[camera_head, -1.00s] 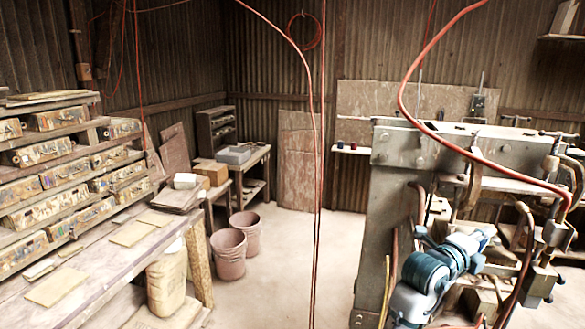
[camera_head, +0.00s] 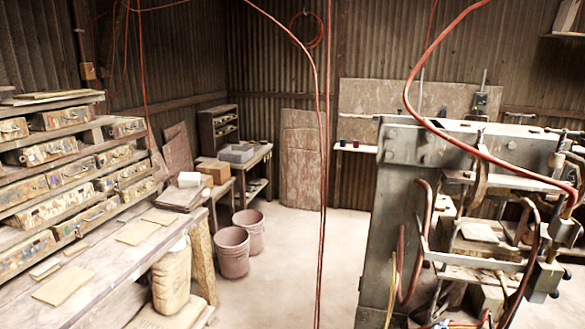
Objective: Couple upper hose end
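The press (camera_head: 400,215) is a grey metal frame at the right. A thick red hose (camera_head: 409,88) comes down from the top edge, bends, and runs right across the press to its right side, where its end is near metal fittings (camera_head: 565,232). I cannot tell whether that end is coupled. A shorter reddish-brown hose (camera_head: 425,200) curves down the inner left side of the press. Another hose (camera_head: 522,275) hangs at the lower right of the press. Neither of my grippers is in view.
Thin red lines (camera_head: 322,180) hang mid-room. A bench with flat tiles (camera_head: 62,285) and a rack of moulds (camera_head: 60,175) fill the left. Two buckets (camera_head: 231,252) stand on the floor. The floor between the buckets and press is clear.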

